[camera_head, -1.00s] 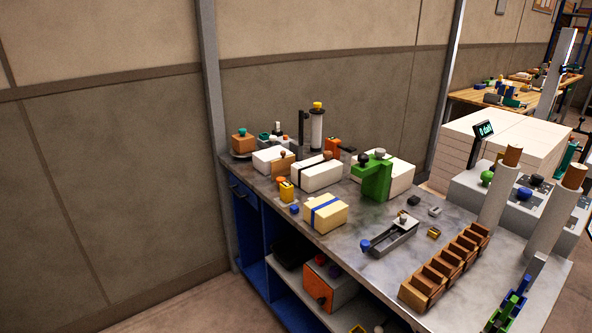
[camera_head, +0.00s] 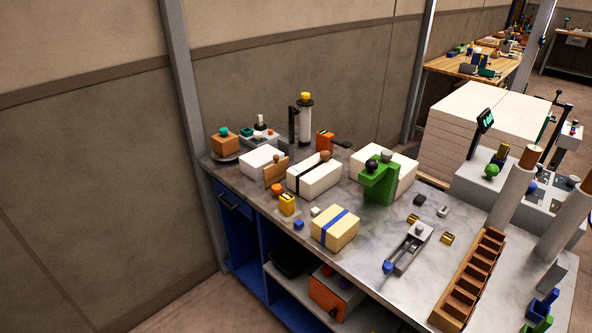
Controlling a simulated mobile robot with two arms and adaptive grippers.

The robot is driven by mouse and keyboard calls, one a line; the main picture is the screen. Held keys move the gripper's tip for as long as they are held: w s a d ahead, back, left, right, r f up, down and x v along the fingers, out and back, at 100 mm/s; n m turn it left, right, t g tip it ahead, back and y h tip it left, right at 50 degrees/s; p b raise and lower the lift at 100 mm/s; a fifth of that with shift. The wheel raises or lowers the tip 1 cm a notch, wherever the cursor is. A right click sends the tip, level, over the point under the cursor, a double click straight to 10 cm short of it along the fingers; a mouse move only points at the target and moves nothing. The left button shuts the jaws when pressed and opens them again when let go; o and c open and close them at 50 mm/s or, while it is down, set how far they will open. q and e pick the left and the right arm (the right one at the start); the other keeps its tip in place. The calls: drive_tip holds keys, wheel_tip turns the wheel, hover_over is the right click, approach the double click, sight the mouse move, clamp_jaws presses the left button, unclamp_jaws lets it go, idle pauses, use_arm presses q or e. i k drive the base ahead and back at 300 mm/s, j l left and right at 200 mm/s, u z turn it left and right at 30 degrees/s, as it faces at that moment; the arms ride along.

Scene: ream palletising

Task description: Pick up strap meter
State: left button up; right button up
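No label marks the strap meter, and I cannot tell for sure which item it is. A long grey device with a blue knob (camera_head: 408,250) lies on the grey worktop (camera_head: 345,262), right of centre. A white pack with a black strap (camera_head: 314,177) lies behind. Neither of my grippers is in view.
A green tool (camera_head: 379,183) stands by a white pack (camera_head: 401,171). A wooden compartment rack (camera_head: 469,280) and pale upright rolls (camera_head: 513,197) fill the right side. Small blocks lie around the grey device. Tall posts (camera_head: 305,125) stand at the back. Open shelves (camera_head: 290,270) are below.

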sight(287, 201)
drive_tip(key=j+z, duration=0.1)
drive_tip(key=z, duration=0.45)
drive_tip(key=i+j+z, duration=0.15)
drive_tip(key=j+z, duration=0.15)
drive_tip(key=j, duration=0.15)
drive_tip(key=i+j+z, duration=0.1)
drive_tip(key=j+z, duration=0.15)
drive_tip(key=j, duration=0.2)
drive_tip(key=j+z, duration=0.3)
drive_tip(key=j, duration=0.15)
